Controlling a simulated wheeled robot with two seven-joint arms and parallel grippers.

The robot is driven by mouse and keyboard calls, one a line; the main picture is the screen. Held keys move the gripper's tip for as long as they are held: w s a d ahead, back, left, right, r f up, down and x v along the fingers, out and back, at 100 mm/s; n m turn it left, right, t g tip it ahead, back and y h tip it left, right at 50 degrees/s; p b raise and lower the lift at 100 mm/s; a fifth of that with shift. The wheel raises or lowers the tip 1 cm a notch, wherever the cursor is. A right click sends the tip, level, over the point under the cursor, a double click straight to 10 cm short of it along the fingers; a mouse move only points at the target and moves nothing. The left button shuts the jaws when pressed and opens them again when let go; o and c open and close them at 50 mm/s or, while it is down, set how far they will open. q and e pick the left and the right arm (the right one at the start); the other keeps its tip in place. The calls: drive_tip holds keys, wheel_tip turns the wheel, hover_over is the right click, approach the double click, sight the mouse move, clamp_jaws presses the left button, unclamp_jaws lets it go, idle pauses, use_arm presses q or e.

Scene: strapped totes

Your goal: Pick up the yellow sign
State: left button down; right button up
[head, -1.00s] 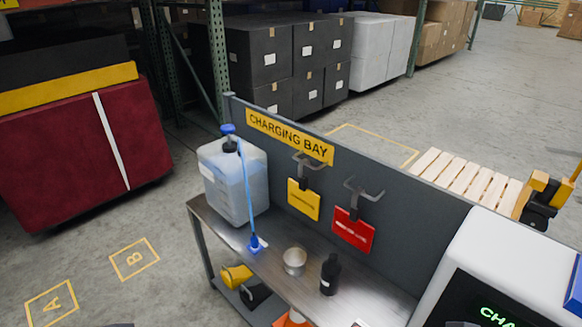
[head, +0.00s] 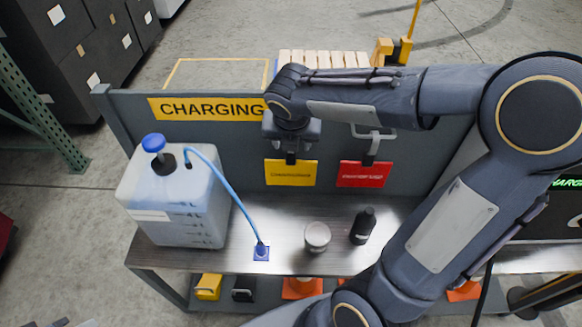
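The yellow sign (head: 291,173) hangs flat against the grey panel, below the word "CHARGING". A short black strap or tab rises from its top edge. My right gripper (head: 291,148) points down just above the sign, at this tab. The gripper and wrist cover the hook there. I cannot tell whether the fingers are open or closed on the tab. My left gripper is not clearly in view; only a dark sliver shows at the bottom left edge.
A red sign (head: 363,174) hangs from a hook (head: 374,134) to the right. On the metal bench (head: 290,212) stand a jug (head: 176,205) with a blue hose, a metal cup (head: 317,237) and a black bottle (head: 363,226). My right arm covers the bench's right part.

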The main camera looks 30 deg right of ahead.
sight(291, 153)
drive_tip(key=x, duration=0.8)
drive_tip(key=shift+w+r+b, duration=0.1)
drive_tip(key=shift+w+b, duration=0.1)
drive_tip(key=shift+b, duration=0.2)
clamp_jaws()
